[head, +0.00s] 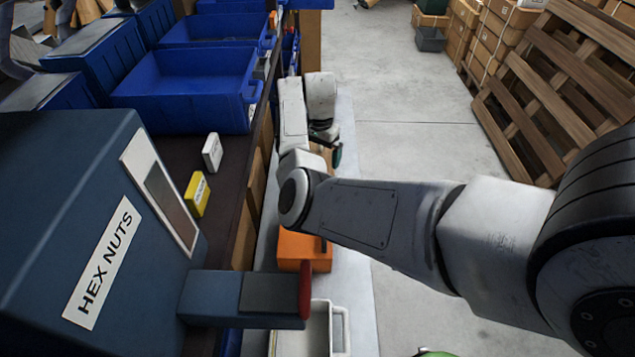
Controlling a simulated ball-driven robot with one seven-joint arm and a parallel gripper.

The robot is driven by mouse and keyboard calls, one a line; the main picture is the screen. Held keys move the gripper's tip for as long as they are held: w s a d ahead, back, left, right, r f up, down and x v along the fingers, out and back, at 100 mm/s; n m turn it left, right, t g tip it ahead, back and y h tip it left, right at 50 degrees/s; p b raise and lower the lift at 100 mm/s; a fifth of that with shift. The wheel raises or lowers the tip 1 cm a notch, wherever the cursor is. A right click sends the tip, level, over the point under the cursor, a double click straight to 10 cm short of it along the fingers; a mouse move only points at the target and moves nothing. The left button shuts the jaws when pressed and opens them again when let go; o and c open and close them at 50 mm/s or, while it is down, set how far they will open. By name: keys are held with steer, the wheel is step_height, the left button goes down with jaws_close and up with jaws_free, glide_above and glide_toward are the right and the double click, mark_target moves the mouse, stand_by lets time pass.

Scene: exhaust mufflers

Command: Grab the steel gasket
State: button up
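I cannot make out a steel gasket in the head view. My arm reaches in from the right and bends at its elbow. My gripper (328,140) is at the far end of the arm, over the narrow light grey surface (352,240) beside the shelf. It is small, dark and partly hidden by the arm links, so its fingers cannot be judged open or shut. A small dark green patch shows at the gripper; I cannot tell what it is.
A blue-grey HEX NUTS dispenser (60,190) stands at left, with a yellow box (197,194), a white box (212,152) and blue bins (190,85) behind. An orange box (303,250) and white tray (340,330) sit below my arm.

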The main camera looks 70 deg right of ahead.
steer(key=shift+a+f+b, duration=0.15)
steer(key=shift+f+b, duration=1.3)
steer(key=shift+f, duration=0.4)
steer(key=shift+a+f+b, duration=0.1)
steer(key=shift+f+b, duration=1.3)
steer(key=shift+f, duration=0.45)
steer(key=shift+s, duration=0.1)
steer(key=c, duration=1.1)
steer(key=shift+r, duration=0.1)
steer(key=shift+c, duration=0.2)
